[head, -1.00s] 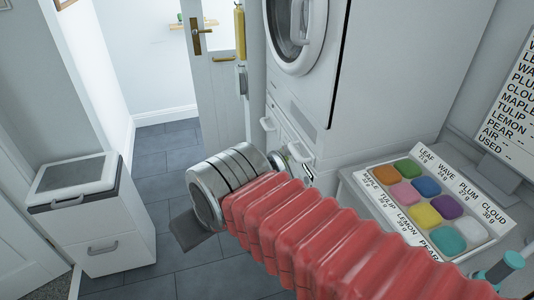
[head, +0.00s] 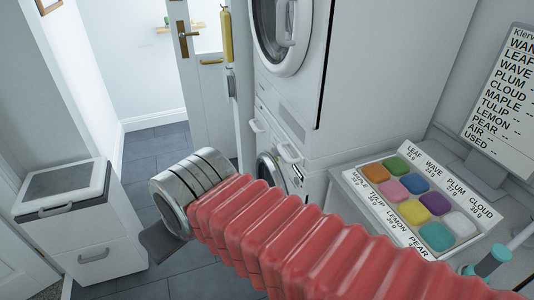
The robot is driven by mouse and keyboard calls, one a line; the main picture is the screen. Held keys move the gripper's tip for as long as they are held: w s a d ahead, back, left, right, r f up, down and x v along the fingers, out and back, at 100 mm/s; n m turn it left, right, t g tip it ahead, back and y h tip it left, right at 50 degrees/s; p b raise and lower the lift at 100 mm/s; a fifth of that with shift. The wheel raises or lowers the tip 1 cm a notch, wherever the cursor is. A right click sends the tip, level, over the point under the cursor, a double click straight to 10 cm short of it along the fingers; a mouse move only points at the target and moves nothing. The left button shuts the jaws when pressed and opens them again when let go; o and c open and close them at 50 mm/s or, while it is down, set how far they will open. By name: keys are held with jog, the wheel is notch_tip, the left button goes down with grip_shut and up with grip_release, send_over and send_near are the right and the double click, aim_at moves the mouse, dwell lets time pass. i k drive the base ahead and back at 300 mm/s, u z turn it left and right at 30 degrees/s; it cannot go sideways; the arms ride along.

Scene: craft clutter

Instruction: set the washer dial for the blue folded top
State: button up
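Two white machines are stacked at upper center. The upper one (head: 375,90) has a round door (head: 281,35). The lower one shows part of a round door (head: 268,172) low down, partly hidden behind my arm. I cannot make out a dial on either. My arm, in red ribbed sleeve with a metal end, reaches in from the lower right. Only a grey flat part of my gripper (head: 161,241) shows beyond the metal end, in front of and left of the lower machine, over the floor. Its fingertips are hidden.
A tray (head: 352,192) of several coloured pads with name and weight labels sits at right. A white cabinet (head: 85,245) stands left. Tiled floor (head: 150,170) is clear toward a door (head: 205,75).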

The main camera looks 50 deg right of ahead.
aim_at(275, 152)
jog(key=i, duration=0.95)
jog(key=z, duration=0.05)
